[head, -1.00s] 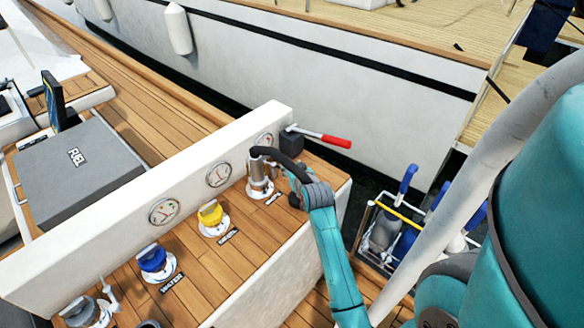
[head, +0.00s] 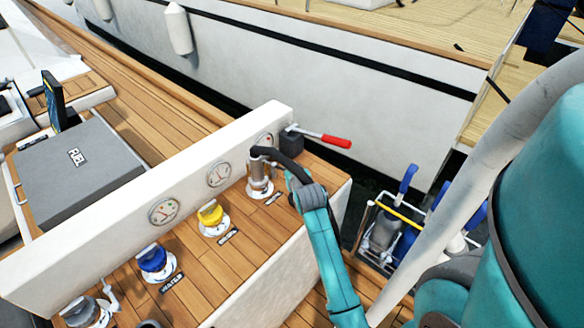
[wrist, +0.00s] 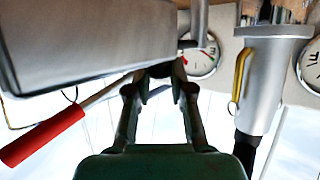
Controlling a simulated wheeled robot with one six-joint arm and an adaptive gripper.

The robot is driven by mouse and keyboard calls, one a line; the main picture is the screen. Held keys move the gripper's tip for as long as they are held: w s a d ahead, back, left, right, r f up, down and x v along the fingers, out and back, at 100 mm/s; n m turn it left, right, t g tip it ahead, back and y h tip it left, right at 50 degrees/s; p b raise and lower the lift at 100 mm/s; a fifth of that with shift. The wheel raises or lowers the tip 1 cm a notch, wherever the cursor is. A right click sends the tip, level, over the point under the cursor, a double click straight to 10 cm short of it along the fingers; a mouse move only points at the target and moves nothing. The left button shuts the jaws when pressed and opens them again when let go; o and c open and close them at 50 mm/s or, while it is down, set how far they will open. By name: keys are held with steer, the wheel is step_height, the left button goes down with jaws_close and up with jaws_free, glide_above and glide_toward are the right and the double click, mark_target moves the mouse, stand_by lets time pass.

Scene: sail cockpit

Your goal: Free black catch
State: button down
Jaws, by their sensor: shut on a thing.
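In the wrist view, the two fingers of my gripper (wrist: 161,72) come together on a small dark piece that looks like the black catch. The fingertips hide most of it, so its shape is unclear. Beside it, a silver nozzle (wrist: 268,80) with a yellow lever (wrist: 241,72) hangs upside down in the picture. In the head view, this metal nozzle (head: 259,183) stands upright in a deck fitting, with a curved black hose (head: 280,160) at its top. My wrist is just right of it and hides the fingertips there.
A dark box (head: 290,143) with a red-handled lever (head: 335,140) stands close behind my wrist. A white gauge panel (head: 120,235) runs along the deck, with yellow (head: 210,213) and blue (head: 152,259) caps before it. A rack of bottles (head: 385,235) stands at right.

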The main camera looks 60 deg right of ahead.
steer(key=shift+w+a+f+m+g+h, duration=0.1)
steer(key=shift+a+m+g+h, duration=0.3)
steer(key=shift+m+g, duration=0.15)
steer(key=shift+w+a+f+m+g+h, duration=0.1)
steer(key=shift+a+m+g+h, duration=0.25)
steer(key=shift+m+g, duration=0.15)
steer(key=c, duration=1)
jaws_free()
steer(key=shift+r, duration=0.1)
steer(key=shift+a+r, duration=0.1)
steer(key=shift+a, duration=0.05)
steer(key=v, duration=1.1)
steer(key=shift+s+a+r, duration=0.1)
steer(key=shift+s+a, duration=0.15)
steer(key=shift+a, duration=0.05)
